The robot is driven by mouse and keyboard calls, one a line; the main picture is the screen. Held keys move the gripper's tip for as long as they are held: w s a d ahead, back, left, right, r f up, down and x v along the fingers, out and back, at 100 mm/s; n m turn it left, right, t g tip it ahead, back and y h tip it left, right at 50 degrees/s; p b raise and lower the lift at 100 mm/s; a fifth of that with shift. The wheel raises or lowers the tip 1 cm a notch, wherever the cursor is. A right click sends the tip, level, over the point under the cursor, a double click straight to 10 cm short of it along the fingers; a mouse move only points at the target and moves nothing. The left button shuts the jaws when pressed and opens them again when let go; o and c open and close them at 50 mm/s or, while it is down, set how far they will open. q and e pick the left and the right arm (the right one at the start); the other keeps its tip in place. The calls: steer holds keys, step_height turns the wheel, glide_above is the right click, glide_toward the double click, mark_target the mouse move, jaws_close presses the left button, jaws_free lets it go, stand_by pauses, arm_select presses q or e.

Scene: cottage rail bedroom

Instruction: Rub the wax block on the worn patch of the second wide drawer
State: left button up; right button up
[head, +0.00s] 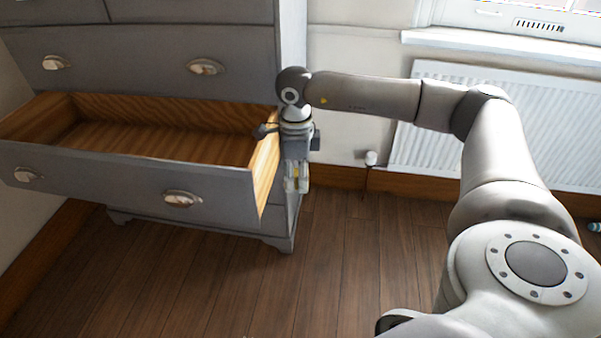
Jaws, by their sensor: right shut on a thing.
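The second wide drawer (130,188) is pulled out of the grey chest and is empty, with bare wood inside. Its right side wall (264,172) shows light wood on the outside; I cannot make out a distinct worn patch there. My right gripper (297,186) points down just right of that wall, close to the chest's front right corner. It is shut on a small pale yellow thing, apparently the wax block (295,184), mostly hidden by the fingers. I cannot tell whether the block touches the wall. My left gripper is not in view.
The grey chest (140,42) has a shut wide drawer above the open one, with cup handles. A white radiator (400,150) stands below the window sill (500,46) at the right. The wooden floor (340,260) in front is clear.

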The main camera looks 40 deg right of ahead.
steer(key=shift+d+f+m+b, duration=0.45)
steer(key=shift+f+m, duration=0.25)
steer(key=shift+f, duration=0.2)
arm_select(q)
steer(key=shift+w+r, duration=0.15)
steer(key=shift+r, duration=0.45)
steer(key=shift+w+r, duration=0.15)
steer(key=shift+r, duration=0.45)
arm_select(e)
steer(key=shift+w+a, duration=0.95)
steer(key=shift+w, duration=0.15)
steer(key=shift+w+a, duration=0.9)
steer(key=shift+w, duration=0.2)
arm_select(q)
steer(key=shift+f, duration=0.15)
arm_select(e)
steer(key=shift+w+a, duration=0.65)
steer(key=shift+w, duration=0.15)
